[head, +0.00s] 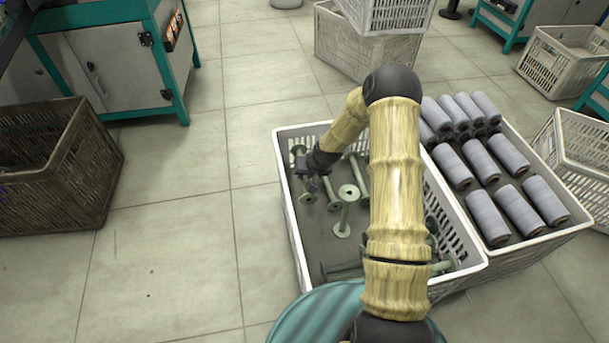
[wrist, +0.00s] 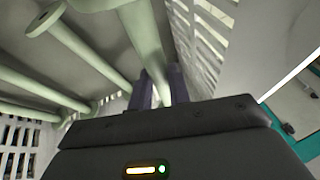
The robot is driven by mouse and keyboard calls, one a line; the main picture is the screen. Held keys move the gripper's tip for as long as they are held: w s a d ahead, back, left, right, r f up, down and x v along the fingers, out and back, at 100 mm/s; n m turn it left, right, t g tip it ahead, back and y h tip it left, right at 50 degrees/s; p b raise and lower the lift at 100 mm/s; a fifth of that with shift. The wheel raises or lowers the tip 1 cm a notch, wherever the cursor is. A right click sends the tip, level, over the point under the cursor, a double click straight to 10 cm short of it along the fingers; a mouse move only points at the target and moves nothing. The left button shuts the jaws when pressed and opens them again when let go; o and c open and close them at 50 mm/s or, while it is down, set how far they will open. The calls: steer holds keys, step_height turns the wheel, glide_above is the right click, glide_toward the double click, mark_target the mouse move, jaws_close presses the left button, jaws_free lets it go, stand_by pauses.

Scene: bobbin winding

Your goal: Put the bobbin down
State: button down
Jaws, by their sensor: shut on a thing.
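My gripper (head: 308,172) is low inside the near white crate (head: 291,213), at its left side. It is shut on a pale green bobbin, whose upper flange (head: 298,150) shows beside the jaws in the head view. In the wrist view the shaft of the held bobbin (wrist: 146,38) runs between the two dark fingers (wrist: 159,88). Other green bobbins (head: 345,212) lie or lean close by in the crate. Whether the held bobbin touches the crate floor I cannot tell. My arm hides part of the crate's middle and right.
A crate of grey wound spools (head: 481,162) stands against the right side. Stacked white crates (head: 365,45) are behind. A brown crate (head: 58,170) and a teal-framed cabinet (head: 115,58) stand left. The tiled floor (head: 180,235) between is clear.

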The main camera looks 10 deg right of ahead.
stand_by(0.3)
steer(key=s+r+n+p, duration=0.1)
steer(key=s+r+p, duration=0.3)
steer(key=r, duration=0.4)
steer(key=s+r+n+p, duration=0.1)
steer(key=s+r+p, duration=0.4)
steer(key=s+r, duration=0.2)
step_height(320, 180, up, 2)
steer(key=shift+r+g+y, duration=0.25)
steer(key=shift+g+y, duration=0.05)
steer(key=shift+y, duration=0.1)
steer(key=shift+w, duration=0.1)
